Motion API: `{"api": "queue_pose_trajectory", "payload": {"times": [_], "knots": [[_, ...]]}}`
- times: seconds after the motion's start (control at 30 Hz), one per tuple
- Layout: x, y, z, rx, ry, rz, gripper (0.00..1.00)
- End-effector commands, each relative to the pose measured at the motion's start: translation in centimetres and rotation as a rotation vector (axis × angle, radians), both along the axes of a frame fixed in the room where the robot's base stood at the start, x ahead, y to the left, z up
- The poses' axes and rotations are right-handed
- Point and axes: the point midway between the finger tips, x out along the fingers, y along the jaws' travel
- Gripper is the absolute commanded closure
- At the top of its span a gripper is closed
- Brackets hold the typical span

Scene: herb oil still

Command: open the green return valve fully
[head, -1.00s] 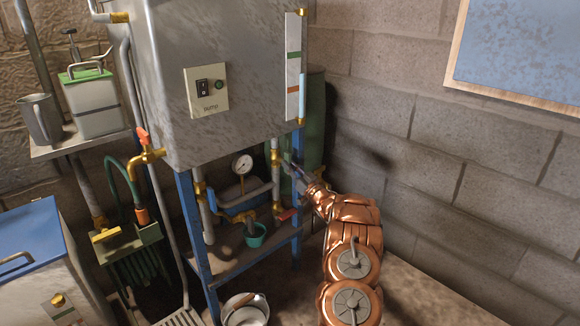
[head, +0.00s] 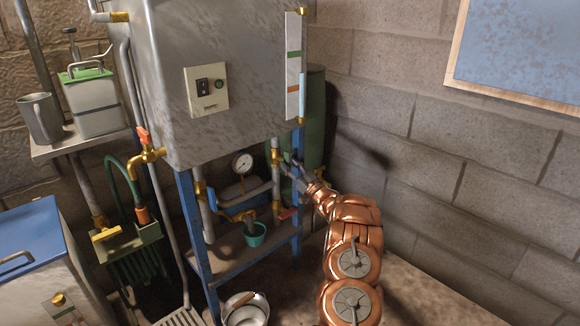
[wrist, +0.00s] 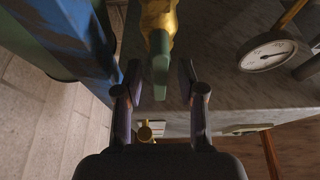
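The green return valve shows in the wrist view as a green lever (wrist: 160,62) on a brass body (wrist: 159,20). The lever points down the picture, in line with the brass body. My gripper (wrist: 160,82) is open, with one finger on each side of the lever's lower end. A gap shows between the lever and each finger, so I see no contact. In the head view my gripper (head: 286,165) is at the brass valve (head: 276,157) on the pipe below the tank. The lever is too small to make out clearly there.
A blue frame leg (wrist: 70,40) stands close on the left in the wrist view. A round gauge (wrist: 268,52) is at the right. In the head view a red-handled valve (head: 288,214) and a teal cup (head: 255,235) sit lower. The grey tank (head: 235,80) hangs above.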

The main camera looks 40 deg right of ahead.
Motion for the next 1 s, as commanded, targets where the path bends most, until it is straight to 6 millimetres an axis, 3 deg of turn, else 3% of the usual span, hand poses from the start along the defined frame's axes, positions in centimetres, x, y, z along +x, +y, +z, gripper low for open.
{"api": "queue_pose_trajectory", "payload": {"times": [0.37,0.8,1.0], "knots": [[-1.0,-0.2,-0.4,0.002,0.002,-0.004,0.61],[-8.2,-0.1,-3.3,0.001,-0.001,-0.003,0.61],[-10.4,0.0,-4.4,0.002,0.002,-0.002,0.61]]}}
